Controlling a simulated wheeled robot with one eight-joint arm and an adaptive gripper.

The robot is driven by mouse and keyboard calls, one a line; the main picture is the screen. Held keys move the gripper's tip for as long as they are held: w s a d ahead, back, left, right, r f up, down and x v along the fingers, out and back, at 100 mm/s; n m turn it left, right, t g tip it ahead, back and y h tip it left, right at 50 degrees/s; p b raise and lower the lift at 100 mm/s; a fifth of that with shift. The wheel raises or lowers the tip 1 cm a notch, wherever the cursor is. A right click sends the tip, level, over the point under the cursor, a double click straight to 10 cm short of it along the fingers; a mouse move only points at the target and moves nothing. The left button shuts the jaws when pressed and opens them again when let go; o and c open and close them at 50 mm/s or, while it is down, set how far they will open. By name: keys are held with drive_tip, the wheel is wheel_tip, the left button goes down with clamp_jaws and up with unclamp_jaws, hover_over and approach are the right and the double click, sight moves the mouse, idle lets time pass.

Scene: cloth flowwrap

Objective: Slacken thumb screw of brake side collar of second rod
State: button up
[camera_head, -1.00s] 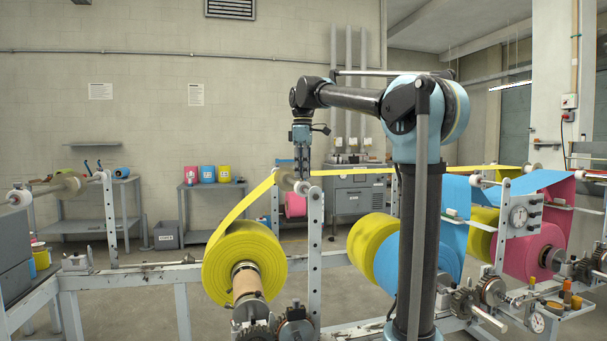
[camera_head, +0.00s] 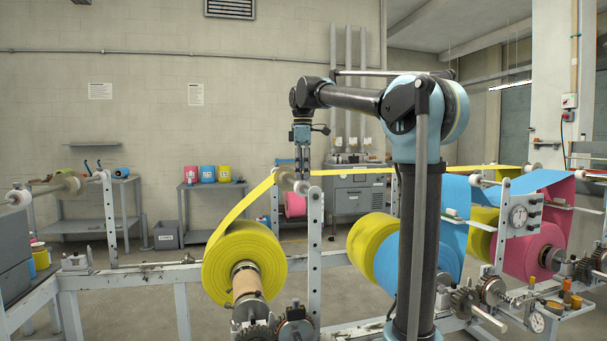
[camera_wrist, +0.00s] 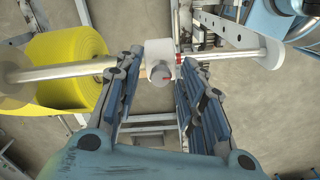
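In the wrist view my gripper (camera_wrist: 157,58) is open, its two fingers on either side of a pale collar-like piece (camera_wrist: 158,50) on a rod. A short round knob (camera_wrist: 161,74) with a red mark faces me between the fingers, and looks like a thumb screw. The fingers appear apart from it. In the head view my gripper (camera_head: 302,175) points down by a white roller at the post top; the collar is too small to make out.
A perforated upright post (camera_head: 315,250) stands just right of my gripper. A yellow web (camera_head: 243,208) rises from a large yellow roll (camera_head: 244,262) to the roller there. Further rolls, blue (camera_head: 455,235) and pink (camera_head: 540,245), stand to the right.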

wheel_tip(320, 180, up, 12)
idle(0.9)
idle(0.3)
drive_tip(key=s+d+f+m+t, duration=0.1)
drive_tip(key=s+d+f+m, duration=0.3)
drive_tip(key=s+d+f, duration=0.45)
drive_tip(key=s+d+f+m, duration=0.4)
drive_tip(key=d+f, duration=0.1)
drive_tip(key=f, duration=0.6)
drive_tip(key=s+d+f+m, duration=0.2)
drive_tip(key=s+f, duration=0.4)
drive_tip(key=f, duration=0.5)
drive_tip(key=s+d+f+m, duration=0.3)
drive_tip(key=s+f, duration=0.4)
drive_tip(key=f, duration=0.4)
drive_tip(key=s+d+f+m+t, duration=0.1)
drive_tip(key=s+d+f+m, duration=0.2)
drive_tip(key=s+f, duration=0.3)
wheel_tip(320, 180, down, 5)
drive_tip(key=shift+s+f+m, duration=0.1)
drive_tip(key=shift+s+m, duration=0.2)
drive_tip(key=shift+m, duration=0.3)
